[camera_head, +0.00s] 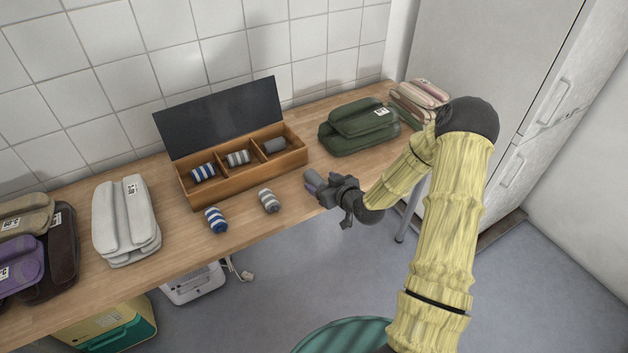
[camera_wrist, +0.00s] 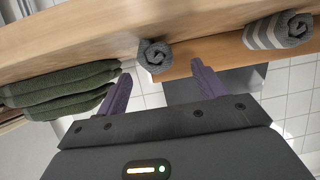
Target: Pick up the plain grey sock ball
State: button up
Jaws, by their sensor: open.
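The plain grey sock ball (camera_wrist: 155,58) shows its rolled end in the wrist view, on the wooden table in front of the box. It is ahead of my gripper (camera_wrist: 163,83), between the lines of the two purple fingers, and not held. In the head view my gripper (camera_head: 315,186) is over the table's front edge, right of the grey-striped sock ball (camera_head: 268,200), and largely hides that spot. Another plain grey roll (camera_head: 274,146) lies in the right compartment of the open wooden box (camera_head: 245,172). The fingers are apart and empty.
A blue-striped sock ball (camera_head: 216,219) lies left of the grey-striped one. Two striped rolls fill the box's other compartments, and its dark lid (camera_head: 222,116) stands open. Green folded towels (camera_head: 358,128) sit right of the box, white ones (camera_head: 125,222) left. The wall is behind.

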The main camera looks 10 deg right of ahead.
aim_at(314, 179)
jog(key=x, duration=0.5)
jog(key=shift+a+f, duration=0.15)
jog(key=shift+f, duration=0.15)
jog(key=c, duration=1.1)
